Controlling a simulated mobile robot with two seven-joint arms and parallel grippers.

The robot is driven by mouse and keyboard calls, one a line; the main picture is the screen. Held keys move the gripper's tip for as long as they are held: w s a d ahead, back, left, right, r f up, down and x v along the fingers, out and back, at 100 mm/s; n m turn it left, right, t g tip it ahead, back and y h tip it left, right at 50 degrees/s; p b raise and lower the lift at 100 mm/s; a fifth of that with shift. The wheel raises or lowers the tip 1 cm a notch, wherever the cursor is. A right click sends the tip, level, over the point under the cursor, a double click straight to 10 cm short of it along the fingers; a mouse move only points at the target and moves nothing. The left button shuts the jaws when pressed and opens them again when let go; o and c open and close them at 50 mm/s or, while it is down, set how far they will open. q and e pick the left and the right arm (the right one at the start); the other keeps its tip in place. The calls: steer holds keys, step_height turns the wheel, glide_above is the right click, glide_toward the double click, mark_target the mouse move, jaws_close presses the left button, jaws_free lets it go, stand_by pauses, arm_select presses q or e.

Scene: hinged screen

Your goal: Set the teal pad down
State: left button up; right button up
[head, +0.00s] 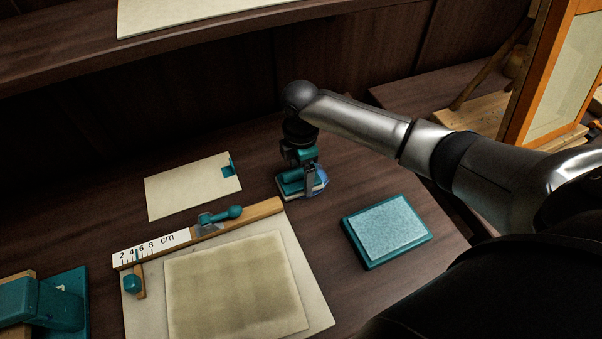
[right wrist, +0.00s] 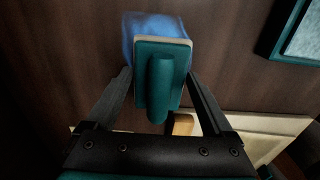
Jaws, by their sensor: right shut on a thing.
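The teal pad (head: 292,186) is a small block with a rounded teal handle and a cream layer underneath. It is in my right gripper (head: 307,172), over the dark table behind the ruler's right end. A blue, slightly see-through patch (right wrist: 155,25) shows beyond and below the pad. I cannot tell whether the pad touches the table. My left gripper is not in view.
A teal tray with a pale blue top (head: 390,228) lies to the right. A cream card (head: 190,188) lies to the left. An orange-framed screen (head: 555,75) stands at upper right.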

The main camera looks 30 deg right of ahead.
steer(key=shift+f, duration=0.15)
steer(key=o, duration=0.9)
step_height(320, 180, up, 12)
steer(key=shift+r+p, duration=0.2)
steer(key=shift+p, duration=0.75)
